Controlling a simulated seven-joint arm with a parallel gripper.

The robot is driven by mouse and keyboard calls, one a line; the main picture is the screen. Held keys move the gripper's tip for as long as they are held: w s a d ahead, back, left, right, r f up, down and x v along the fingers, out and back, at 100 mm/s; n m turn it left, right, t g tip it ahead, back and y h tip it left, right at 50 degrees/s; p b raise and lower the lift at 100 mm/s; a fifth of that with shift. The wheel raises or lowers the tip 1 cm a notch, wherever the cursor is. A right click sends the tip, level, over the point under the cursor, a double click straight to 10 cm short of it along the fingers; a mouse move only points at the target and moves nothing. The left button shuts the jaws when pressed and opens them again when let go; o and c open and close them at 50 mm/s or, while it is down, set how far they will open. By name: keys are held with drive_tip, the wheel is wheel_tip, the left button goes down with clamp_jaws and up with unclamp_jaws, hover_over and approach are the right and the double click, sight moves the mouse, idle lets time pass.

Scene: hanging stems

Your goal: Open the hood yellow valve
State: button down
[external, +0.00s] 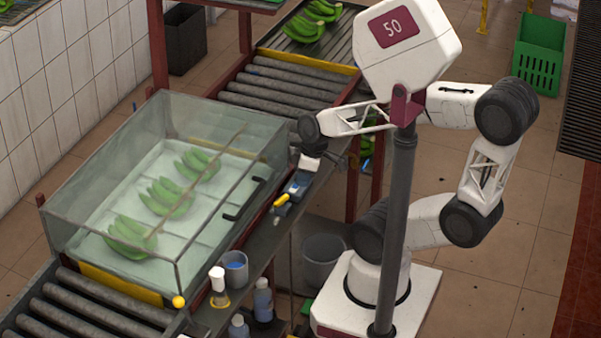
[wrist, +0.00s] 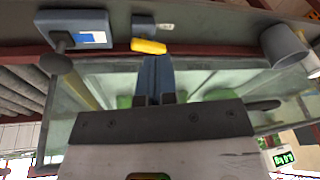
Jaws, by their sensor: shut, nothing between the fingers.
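The yellow valve handle (external: 282,200) sits on the dark ledge along the right side of the clear hood (external: 160,170). In the wrist view the yellow valve handle (wrist: 148,46) lies nearly level in front of a small grey block, just beyond my fingertips. My gripper (wrist: 157,62) is shut and empty, its two dark blue fingers together. The fingertips look very close to the handle; I cannot tell whether they touch it. In the external view my gripper (external: 309,165) is low over the ledge, its fingers hard to make out.
A box with a blue-and-white display (wrist: 85,38) is beside the valve. A grey cup (external: 236,268) and several bottles stand farther along the ledge. Green bananas (external: 163,196) lie inside the hood. A roller conveyor (external: 262,92) runs behind it. A grey bucket (external: 322,258) stands below the ledge.

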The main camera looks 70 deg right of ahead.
sight(281, 203)
drive_tip(key=shift+s+a+f+n+t+y, duration=0.15)
drive_tip(key=shift+s+n+t, duration=0.7)
drive_tip(key=shift+n, duration=0.8)
drive_tip(key=shift+s+a+f+n+t+y, duration=0.1)
drive_tip(key=shift+s+n+t, duration=0.75)
drive_tip(key=shift+n, duration=0.85)
drive_tip(key=shift+s+a+f+n+t+y, duration=0.15)
drive_tip(key=shift+s+n+t, duration=0.45)
drive_tip(key=shift+s+n, duration=0.75)
drive_tip(key=shift+w+f, duration=0.1)
drive_tip(key=shift+w, duration=0.4)
drive_tip(key=shift+w+a+f, duration=0.2)
drive_tip(key=shift+w+f, duration=1.05)
drive_tip(key=shift+w, duration=0.25)
drive_tip(key=shift+w+a+f, duration=0.25)
drive_tip(key=shift+w+f, duration=1.05)
drive_tip(key=shift+w, duration=0.25)
drive_tip(key=shift+w+a+f, duration=0.2)
drive_tip(key=shift+w+f, duration=1.05)
drive_tip(key=shift+w, duration=0.25)
